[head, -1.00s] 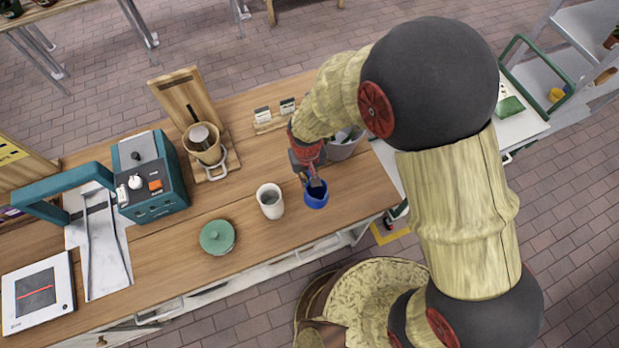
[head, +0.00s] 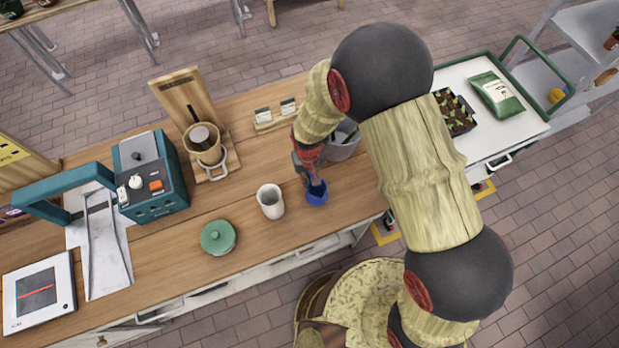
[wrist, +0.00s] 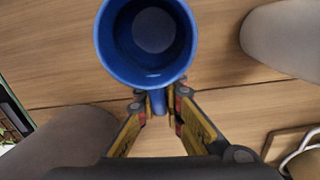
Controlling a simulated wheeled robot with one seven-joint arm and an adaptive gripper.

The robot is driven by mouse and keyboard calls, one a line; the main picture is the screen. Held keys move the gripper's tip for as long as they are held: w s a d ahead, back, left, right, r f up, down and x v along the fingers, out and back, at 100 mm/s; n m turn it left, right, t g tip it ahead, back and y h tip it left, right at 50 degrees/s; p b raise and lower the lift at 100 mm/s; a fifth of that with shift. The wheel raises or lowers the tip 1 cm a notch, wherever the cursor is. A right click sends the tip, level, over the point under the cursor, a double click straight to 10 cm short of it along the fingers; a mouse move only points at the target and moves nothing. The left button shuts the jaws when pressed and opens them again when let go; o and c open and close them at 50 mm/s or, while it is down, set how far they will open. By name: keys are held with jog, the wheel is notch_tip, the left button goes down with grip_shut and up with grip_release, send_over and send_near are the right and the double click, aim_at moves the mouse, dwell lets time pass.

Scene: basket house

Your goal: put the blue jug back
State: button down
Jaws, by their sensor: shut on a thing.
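The blue jug (head: 316,196) is at the right part of the wooden counter, right of the white cup. In the wrist view its round open mouth and empty inside (wrist: 150,40) fill the top centre. My gripper (wrist: 161,103) is shut on the jug's handle, with a finger on either side of it. In the head view my gripper (head: 313,178) reaches down to the jug's far side. The jug looks upright. I cannot tell whether its base touches the counter.
A white cup (head: 270,201) stands close left of the jug, and a green lidded pot (head: 218,237) farther left. A grey bucket (head: 343,143) is behind to the right. A white-topped cart (head: 522,124) with a seedling tray and green bag stands at the right.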

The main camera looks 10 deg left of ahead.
jog(key=shift+f, duration=0.15)
jog(key=c, duration=2)
grip_release()
jog(key=shift+o, duration=0.4)
notch_tip(320, 180, up, 12)
jog(key=shift+a+r, duration=0.1)
jog(key=shift+r, duration=0.1)
